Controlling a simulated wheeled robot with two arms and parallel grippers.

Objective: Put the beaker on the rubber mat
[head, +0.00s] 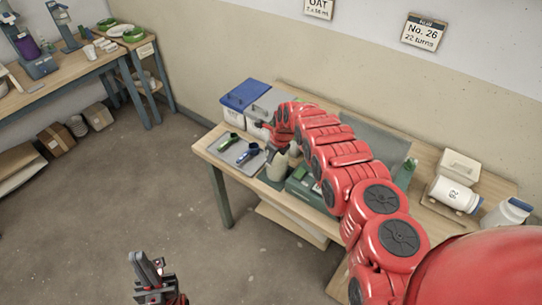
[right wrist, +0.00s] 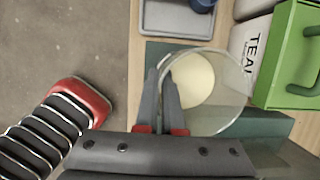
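The clear beaker (right wrist: 222,112) with a cream-coloured content or bottom fills the middle of the right wrist view. It shows small and cream in the head view (head: 278,168), partly covered by my right gripper (head: 277,143). In the right wrist view my right gripper (right wrist: 161,88) has its fingers close together on either side of the beaker's left wall, pinching it. The dark green rubber mat (right wrist: 165,54) shows under and around the beaker; I cannot tell whether the beaker touches it. My left gripper (head: 150,268) is empty over the floor, its fingers apart.
A grey tray (right wrist: 178,28) with a green and a blue item lies beside the mat. A blue-lidded bucket (head: 243,95) stands behind. White jars (head: 453,194) are at the right.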

